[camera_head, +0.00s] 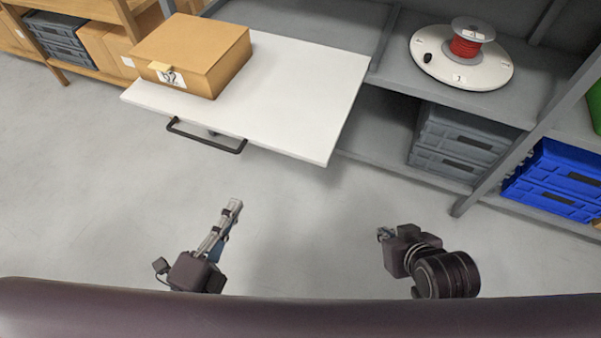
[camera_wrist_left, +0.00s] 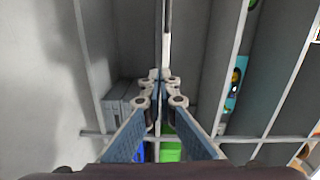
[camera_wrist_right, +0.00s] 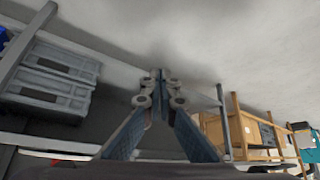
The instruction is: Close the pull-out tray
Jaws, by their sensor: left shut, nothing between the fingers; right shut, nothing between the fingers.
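The white pull-out tray (camera_head: 290,95) extends out from the grey shelf in the head view. A black handle (camera_head: 205,138) hangs under its front edge. A cardboard box (camera_head: 195,52) sits on the left part of the tray. My left gripper (camera_head: 235,204) is below and in front of the tray, apart from the handle. Its fingers are shut and empty, and they also show shut in the left wrist view (camera_wrist_left: 158,75). My right gripper (camera_head: 383,233) is to the right, over the floor and clear of the tray. Its fingers meet in the right wrist view (camera_wrist_right: 158,75), with nothing between them.
A cable reel with red cable (camera_head: 466,48) stands on a white round base (camera_head: 490,72) on the shelf right of the tray. Grey crates (camera_head: 455,140) and blue crates (camera_head: 560,180) are on the lower shelves. The floor (camera_head: 90,190) in front is clear.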

